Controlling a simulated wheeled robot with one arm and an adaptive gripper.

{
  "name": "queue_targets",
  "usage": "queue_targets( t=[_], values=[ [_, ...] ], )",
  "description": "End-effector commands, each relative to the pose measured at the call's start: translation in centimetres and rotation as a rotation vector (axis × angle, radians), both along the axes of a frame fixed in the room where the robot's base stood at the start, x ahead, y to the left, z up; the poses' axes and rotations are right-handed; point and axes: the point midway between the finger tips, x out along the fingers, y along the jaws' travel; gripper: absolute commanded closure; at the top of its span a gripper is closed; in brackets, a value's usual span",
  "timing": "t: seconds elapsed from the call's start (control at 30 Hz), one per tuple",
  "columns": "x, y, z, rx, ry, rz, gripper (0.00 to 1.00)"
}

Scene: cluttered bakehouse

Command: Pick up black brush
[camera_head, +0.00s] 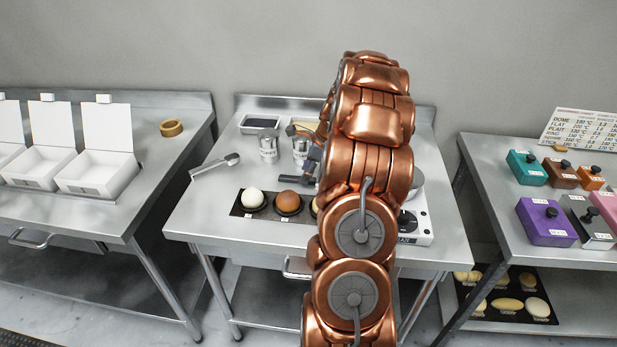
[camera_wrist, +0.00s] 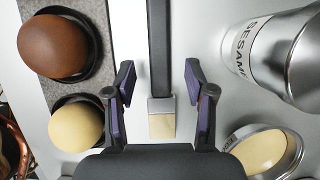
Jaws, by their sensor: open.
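The black brush (camera_wrist: 158,50) shows in the wrist view, with its dark handle running up to the top edge. A metal ferrule and pale bristles (camera_wrist: 162,126) form its lower end. My gripper (camera_wrist: 160,75) is open, with one finger on each side of the brush and visible gaps between. The fingers do not touch it in this view. In the head view my copper arm covers the middle of the centre table, and only a dark part of my gripper (camera_head: 313,162) shows at its left.
In the wrist view a SESAME tin (camera_wrist: 285,50) and a round bowl (camera_wrist: 285,150) are right; brown (camera_wrist: 55,45) and pale (camera_wrist: 75,128) balls are left. The head view shows a metal scoop (camera_head: 213,165), white boxes (camera_head: 100,172) and coloured blocks (camera_head: 545,222).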

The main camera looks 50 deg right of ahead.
Motion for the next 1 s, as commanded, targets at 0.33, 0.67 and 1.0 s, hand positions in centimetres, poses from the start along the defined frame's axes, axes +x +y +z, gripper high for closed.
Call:
queue_targets(
  t=[0.33,0.67,1.0],
  values=[
    [0.45,0.27,-1.27,-0.003,-0.002,0.000,0.46],
    [0.42,0.28,-1.28,-0.002,-0.001,0.000,0.79],
    [0.42,0.29,-1.28,-0.001,-0.001,0.000,1.00]
  ],
)
